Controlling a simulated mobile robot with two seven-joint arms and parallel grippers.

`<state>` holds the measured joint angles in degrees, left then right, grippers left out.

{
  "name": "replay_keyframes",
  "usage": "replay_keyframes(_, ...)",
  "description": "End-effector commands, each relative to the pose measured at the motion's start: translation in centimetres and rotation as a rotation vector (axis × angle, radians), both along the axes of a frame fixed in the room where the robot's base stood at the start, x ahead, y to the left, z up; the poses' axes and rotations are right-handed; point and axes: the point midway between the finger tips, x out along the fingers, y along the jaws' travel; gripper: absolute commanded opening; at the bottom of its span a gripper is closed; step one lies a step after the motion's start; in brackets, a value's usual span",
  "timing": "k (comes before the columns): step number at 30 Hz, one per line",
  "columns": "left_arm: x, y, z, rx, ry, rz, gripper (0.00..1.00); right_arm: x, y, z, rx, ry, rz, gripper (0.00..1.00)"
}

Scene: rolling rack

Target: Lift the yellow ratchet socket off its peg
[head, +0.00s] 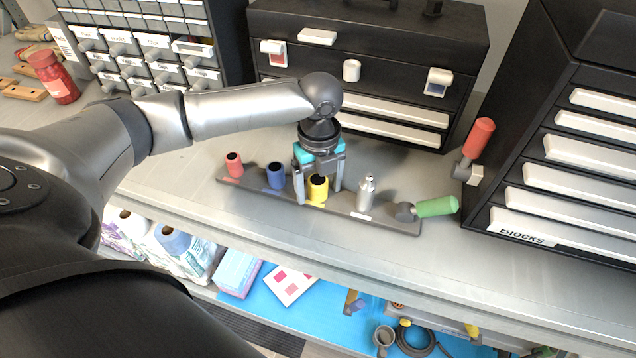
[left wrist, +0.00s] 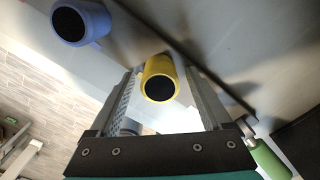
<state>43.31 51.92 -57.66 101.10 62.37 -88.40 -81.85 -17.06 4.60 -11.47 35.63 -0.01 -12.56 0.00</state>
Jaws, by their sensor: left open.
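The yellow ratchet socket (head: 317,188) stands on a dark rail (head: 341,209), in a row between the blue socket (head: 276,176) and a silver piece (head: 366,193). My left gripper (head: 320,196) comes down over the yellow socket from above, open, with one finger on each side of it. In the left wrist view the yellow socket (left wrist: 160,78) lies between the two fingers (left wrist: 163,85), with gaps visible on both sides. The peg under the socket is hidden. My right gripper is not in view.
A black toolbox (head: 375,50) stands behind, a drawer cabinet (head: 560,150) at right. A red-handled tool (head: 478,139) stands upright beside it.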

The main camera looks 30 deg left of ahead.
Motion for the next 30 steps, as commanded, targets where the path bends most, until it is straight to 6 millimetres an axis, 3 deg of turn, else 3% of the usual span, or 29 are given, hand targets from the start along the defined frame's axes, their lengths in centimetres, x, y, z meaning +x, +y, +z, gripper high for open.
replay_keyframes(2, 0.00, -0.01, 0.02, 0.000, 0.000, 0.000, 0.78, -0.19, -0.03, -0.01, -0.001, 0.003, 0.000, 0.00)
replay_keyframes(22, 0.00, 0.01, 0.06, 0.000, 0.000, 0.000, 0.03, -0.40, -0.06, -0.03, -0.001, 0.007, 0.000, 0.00)
replay_keyframes(30, 0.02, 0.02, 0.08, 0.001, -0.001, 0.000, 0.00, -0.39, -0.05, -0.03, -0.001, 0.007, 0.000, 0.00)
